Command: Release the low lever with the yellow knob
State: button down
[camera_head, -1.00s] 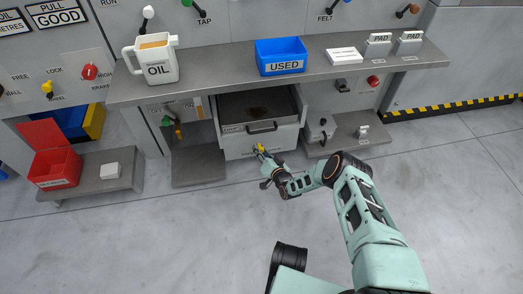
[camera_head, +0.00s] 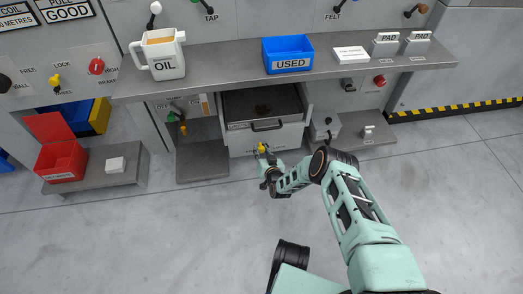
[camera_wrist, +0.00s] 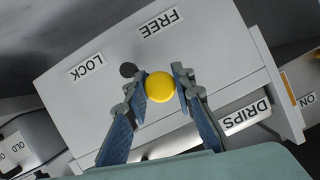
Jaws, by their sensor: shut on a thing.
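The yellow knob (camera_wrist: 159,87) of the low lever sits between the two fingers of my gripper (camera_wrist: 160,92) in the wrist view. The fingers are shut on it from both sides. A dark round spot (camera_wrist: 127,70) shows on the grey panel beside the knob. The lever's shaft is hidden behind the knob. The LOCK label (camera_wrist: 87,67) and FREE label (camera_wrist: 159,22) appear upside down on the same panel. In the head view, the yellow knob (camera_head: 262,147) is small, low under the open drawer, with my gripper (camera_head: 264,155) at it.
The open drawer (camera_head: 266,139) with a dark handle is just above my gripper. A low grey shelf (camera_head: 203,163) stands to its left, another (camera_head: 371,133) to its right. The counter (camera_head: 220,72) overhangs above. The floor in front is clear.

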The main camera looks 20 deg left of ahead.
jog(key=shift+s+f, duration=0.1)
jog(key=c, duration=1.6)
grip_release()
jog(key=shift+v, duration=6)
